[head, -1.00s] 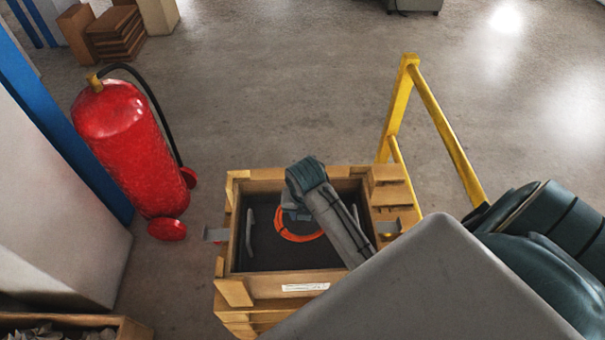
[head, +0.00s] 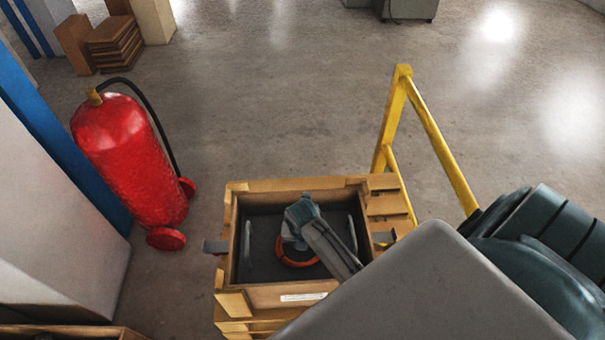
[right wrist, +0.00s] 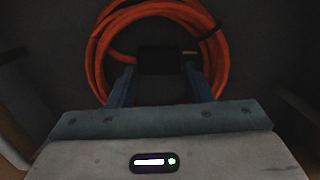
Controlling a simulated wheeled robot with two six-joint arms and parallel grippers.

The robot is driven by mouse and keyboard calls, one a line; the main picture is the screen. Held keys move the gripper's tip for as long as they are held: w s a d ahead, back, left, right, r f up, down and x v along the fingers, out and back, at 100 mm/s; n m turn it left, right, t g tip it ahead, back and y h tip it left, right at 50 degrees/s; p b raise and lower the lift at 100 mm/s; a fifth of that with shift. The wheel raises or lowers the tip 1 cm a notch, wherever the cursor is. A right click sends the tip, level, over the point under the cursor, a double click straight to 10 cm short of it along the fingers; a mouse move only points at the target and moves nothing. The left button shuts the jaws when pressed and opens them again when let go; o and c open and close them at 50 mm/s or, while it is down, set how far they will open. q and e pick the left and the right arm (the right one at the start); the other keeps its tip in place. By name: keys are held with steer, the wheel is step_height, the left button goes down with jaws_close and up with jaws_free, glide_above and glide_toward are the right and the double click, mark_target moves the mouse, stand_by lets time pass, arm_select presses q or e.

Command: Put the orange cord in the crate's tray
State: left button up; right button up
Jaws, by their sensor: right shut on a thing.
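The orange cord (head: 297,262) is a coiled ring inside the wooden crate (head: 262,296), partly hidden under my right gripper (head: 294,248). The crate's dark tray (head: 262,229) has a grey handle at each side. In the right wrist view the cord (right wrist: 97,50) loops around a dark block between the two fingers of my right gripper (right wrist: 160,72). The gripper is shut on the cord and points down into the tray. I cannot tell whether the cord touches the tray floor. My left gripper is not in view.
A yellow rail (head: 438,138) stands behind and right of the crate. A red fire extinguisher (head: 130,160) stands on the left, beside a pale cabinet (head: 50,230). Brown boxes (head: 115,40) are at the back left. The floor behind the crate is clear.

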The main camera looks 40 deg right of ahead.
steer(key=o, duration=1.1)
steer(key=shift+f, duration=0.15)
steer(key=shift+o, duration=0.2)
step_height(320, 180, up, 12)
steer(key=s+b, duration=0.1)
steer(key=b, duration=0.2)
steer(key=shift+a, duration=0.45)
